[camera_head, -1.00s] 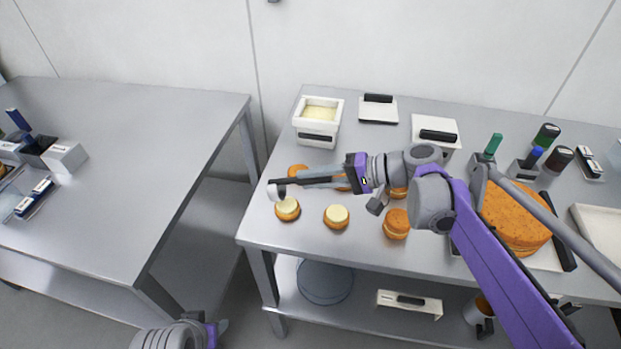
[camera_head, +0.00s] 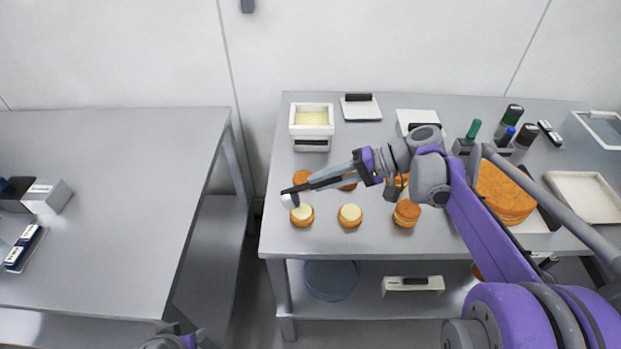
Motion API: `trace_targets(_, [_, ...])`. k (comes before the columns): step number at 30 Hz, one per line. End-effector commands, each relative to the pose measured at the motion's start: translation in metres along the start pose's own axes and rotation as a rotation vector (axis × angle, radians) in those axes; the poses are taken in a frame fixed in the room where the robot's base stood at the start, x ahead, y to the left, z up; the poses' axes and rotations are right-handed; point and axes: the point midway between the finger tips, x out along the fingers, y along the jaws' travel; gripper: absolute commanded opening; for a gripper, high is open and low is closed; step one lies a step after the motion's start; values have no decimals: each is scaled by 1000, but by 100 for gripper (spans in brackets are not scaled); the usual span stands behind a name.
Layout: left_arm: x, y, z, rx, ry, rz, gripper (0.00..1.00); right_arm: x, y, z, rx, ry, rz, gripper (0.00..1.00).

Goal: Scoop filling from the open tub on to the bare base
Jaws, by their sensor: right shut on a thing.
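The open tub (camera_head: 331,118) is white and square, with pale cream filling, at the back left of the right-hand table. My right gripper (camera_head: 318,180) is shut on the dark handle of a scoop (camera_head: 288,200). Its pale head hangs at the upper left of a cream-topped round (camera_head: 302,217); I cannot tell if they touch. A second cream-topped round (camera_head: 350,216) stands to the right. Rounds with orange tops stand at the front right (camera_head: 406,213) and behind the tool (camera_head: 302,176); others are partly hidden by my arm. My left gripper (camera_head: 188,340) barely shows at the bottom edge, fingers unclear.
Lids with black handles (camera_head: 361,110) lie right of the tub. A large orange cake (camera_head: 503,195), bottles (camera_head: 511,116) and a white tray (camera_head: 583,198) stand farther right. A second table (camera_head: 110,210) is at left, across a gap. The front strip of the right-hand table is clear.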

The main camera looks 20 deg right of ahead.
Motion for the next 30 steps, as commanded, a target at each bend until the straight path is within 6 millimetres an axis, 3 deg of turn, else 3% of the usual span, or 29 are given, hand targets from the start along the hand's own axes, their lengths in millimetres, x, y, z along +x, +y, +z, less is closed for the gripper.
trace_targets(11, [-16, 0, -14, 0, 10, 0, 50, -4, -11, 0, -2, -3, 85, 0])
trace_targets(24, [-60, 0, -60, 0, 51, 0, 50, 26, -50, -1, -12, -6, 510, 0])
trace_targets(30, [-70, 0, -72, 0, 65, 0, 50, 45, -64, 0, -14, -5, 748, 0])
